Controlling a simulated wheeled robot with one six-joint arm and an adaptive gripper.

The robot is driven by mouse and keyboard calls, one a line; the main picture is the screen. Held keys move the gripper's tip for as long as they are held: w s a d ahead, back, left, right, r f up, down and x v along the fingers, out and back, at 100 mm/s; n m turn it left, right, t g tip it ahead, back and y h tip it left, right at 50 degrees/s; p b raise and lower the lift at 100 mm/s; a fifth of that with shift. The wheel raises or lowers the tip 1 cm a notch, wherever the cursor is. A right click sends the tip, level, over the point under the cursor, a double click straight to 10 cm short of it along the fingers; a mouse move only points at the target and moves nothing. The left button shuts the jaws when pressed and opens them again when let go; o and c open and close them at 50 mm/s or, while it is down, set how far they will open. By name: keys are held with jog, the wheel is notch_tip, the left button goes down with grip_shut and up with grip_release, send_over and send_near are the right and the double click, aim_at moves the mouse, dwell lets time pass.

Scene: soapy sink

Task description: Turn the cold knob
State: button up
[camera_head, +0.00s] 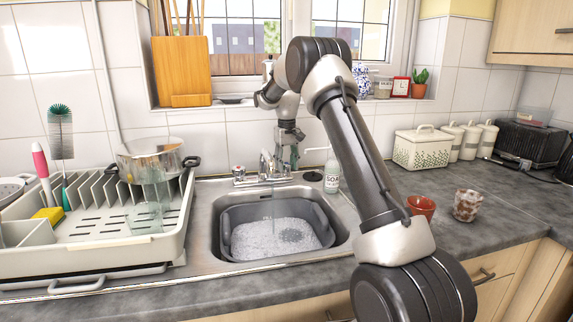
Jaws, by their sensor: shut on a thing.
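The tap (266,165) stands at the back of the metal sink, with a knob on each side. The left knob (239,171) has a red top and is clear of my gripper. My gripper (286,162) points down at the right-hand, cold knob (287,171) and is shut on it. The fingers hide most of that knob, so its turn angle cannot be told. A grey washing-up bowl (228,228) sits in the sink (207,238) with white foam in it. A darker round patch shows in the foam, below the spout.
A soap bottle (332,172) stands close to the right of my gripper. A dish rack (165,250) with a pot (150,160) and a glass is at the left. A red cup (421,206) and a mottled cup (467,205) stand on the right worktop.

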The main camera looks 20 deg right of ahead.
aim_at(287, 164)
jog(key=shift+n, duration=0.8)
jog(key=o, duration=1)
jog(key=shift+o, duration=0.2)
notch_tip(287, 164, up, 12)
